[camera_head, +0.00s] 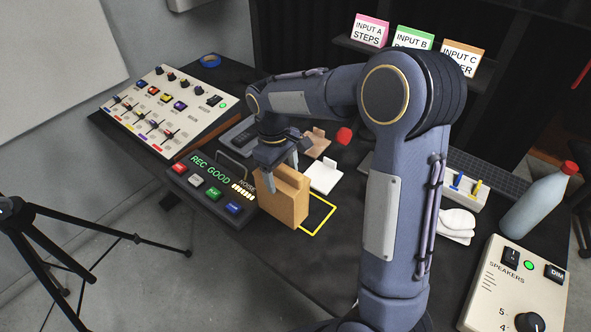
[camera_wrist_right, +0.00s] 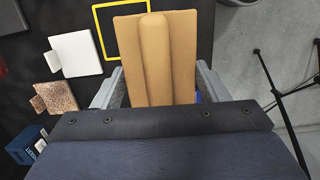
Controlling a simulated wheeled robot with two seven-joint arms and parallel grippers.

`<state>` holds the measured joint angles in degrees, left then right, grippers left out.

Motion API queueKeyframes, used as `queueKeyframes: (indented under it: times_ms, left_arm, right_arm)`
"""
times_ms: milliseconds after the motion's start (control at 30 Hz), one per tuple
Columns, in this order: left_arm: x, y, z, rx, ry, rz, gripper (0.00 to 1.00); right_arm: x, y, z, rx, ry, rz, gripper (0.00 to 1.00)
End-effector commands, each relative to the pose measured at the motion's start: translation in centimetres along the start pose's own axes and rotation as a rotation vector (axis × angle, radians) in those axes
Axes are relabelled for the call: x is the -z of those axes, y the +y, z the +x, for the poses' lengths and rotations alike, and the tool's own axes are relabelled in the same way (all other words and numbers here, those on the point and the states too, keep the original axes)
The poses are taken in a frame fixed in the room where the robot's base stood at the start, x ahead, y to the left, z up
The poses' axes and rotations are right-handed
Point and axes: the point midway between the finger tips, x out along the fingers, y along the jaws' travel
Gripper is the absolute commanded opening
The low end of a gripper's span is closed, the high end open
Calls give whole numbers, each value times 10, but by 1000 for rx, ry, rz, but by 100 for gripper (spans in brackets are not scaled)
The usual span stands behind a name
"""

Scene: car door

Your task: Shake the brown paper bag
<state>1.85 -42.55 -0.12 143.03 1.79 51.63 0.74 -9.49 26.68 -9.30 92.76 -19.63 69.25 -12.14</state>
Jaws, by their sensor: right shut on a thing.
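The brown paper bag (camera_head: 284,199) stands upright near the front edge of the dark table, partly over a yellow outlined square (camera_head: 318,216). My right gripper (camera_head: 282,172) comes down on the bag from above and is shut on it. In the right wrist view the bag (camera_wrist_right: 156,58) fills the space between the fingers, which show at its two sides. The yellow outline (camera_wrist_right: 120,32) lies beyond it there. Whether the bag touches the table is hard to tell. My left gripper is not in view.
A recorder panel (camera_head: 212,188) reading "REC GOOD" is close on the left of the bag. A mixer (camera_head: 165,108) is at far left, a bottle (camera_head: 538,200) and speaker box (camera_head: 515,285) at right.

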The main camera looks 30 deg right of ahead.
Motion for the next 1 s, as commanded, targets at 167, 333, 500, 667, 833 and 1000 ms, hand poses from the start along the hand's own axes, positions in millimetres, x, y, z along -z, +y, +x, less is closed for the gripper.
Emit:
queueKeyframes:
  times_ms: [167,333,500,667,833,1000]
  left_arm:
    - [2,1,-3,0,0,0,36]
    - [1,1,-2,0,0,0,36]
    - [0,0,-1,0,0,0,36]
    - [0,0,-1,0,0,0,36]
    - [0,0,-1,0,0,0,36]
    - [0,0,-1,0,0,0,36]
  right_arm:
    - [9,-7,-2,0,1,1,33]
    - [9,-6,-1,0,1,1,33]
    - [-12,9,2,1,2,8,33]
    - [-55,39,6,1,1,10,33]
    - [-73,52,9,0,1,2,33]
    - [-72,52,9,0,1,1,33]
